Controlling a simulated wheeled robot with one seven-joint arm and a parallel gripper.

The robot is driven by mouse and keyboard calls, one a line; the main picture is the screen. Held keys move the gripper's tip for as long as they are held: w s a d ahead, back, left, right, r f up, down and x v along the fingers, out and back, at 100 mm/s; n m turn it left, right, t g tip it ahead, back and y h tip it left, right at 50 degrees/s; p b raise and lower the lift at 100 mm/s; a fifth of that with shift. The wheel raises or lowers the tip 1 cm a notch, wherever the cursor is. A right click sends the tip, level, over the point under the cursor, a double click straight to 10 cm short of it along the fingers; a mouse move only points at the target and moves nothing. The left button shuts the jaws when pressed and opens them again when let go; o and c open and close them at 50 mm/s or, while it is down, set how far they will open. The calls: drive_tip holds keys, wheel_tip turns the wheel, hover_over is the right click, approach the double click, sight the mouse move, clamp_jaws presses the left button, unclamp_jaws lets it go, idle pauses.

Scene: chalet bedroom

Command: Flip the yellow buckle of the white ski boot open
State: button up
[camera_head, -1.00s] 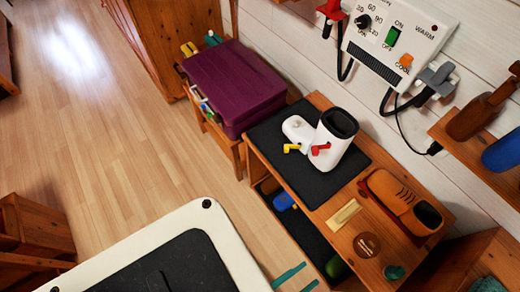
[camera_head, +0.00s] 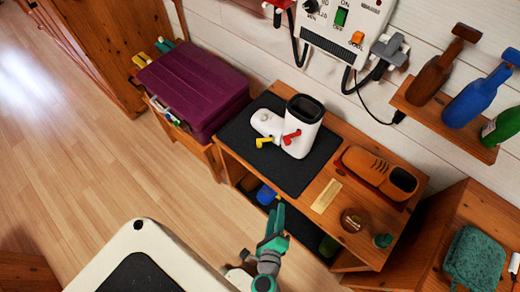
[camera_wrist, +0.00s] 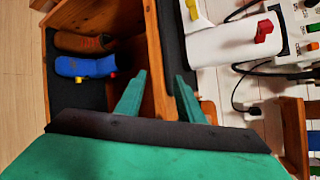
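The white ski boot (camera_head: 302,130) stands upright on a dark mat (camera_head: 240,131) on top of the wooden bench. Its yellow buckle (camera_head: 264,142) sticks out at the lower left, and its red buckle (camera_head: 291,137) sits on the shaft. My green gripper (camera_head: 275,222) is in front of the bench, apart from the boot. In the wrist view its two fingers (camera_wrist: 158,95) are spread and empty.
The shelf below holds a blue shoe (camera_wrist: 88,66) and a brown one (camera_wrist: 83,42). An orange shoe (camera_head: 370,168), a brush-like block (camera_head: 326,196) and a round brown jar (camera_head: 353,220) share the bench top. A purple case (camera_head: 193,85) stands left. A bottle shelf (camera_head: 440,118) juts from the wall.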

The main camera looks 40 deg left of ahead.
drive_tip(key=w+a+m+y, duration=0.3)
drive_tip(key=w+a+m, duration=0.1)
drive_tip(key=a, duration=0.2)
drive_tip(key=m+y, duration=0.3)
drive_tip(key=m, duration=0.2)
approach(260, 146)
drive_tip(key=x, duration=0.8)
drive_tip(key=shift+a+f, duration=0.1)
drive_tip(key=shift+f, duration=0.05)
clamp_jaws()
